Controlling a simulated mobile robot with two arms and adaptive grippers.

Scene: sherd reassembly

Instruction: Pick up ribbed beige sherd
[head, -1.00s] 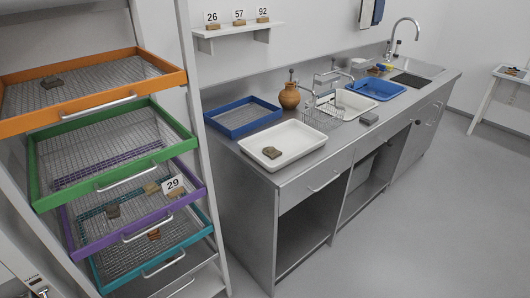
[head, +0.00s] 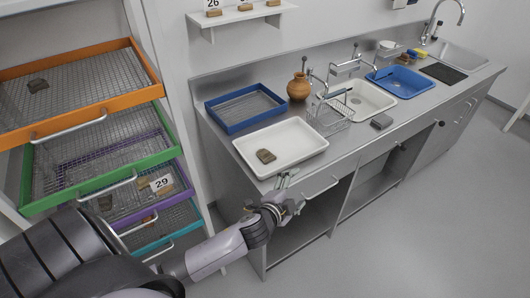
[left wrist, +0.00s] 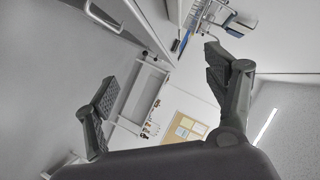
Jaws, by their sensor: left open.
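My right gripper is not in view.
The floor (head: 430,235) at right is clear.

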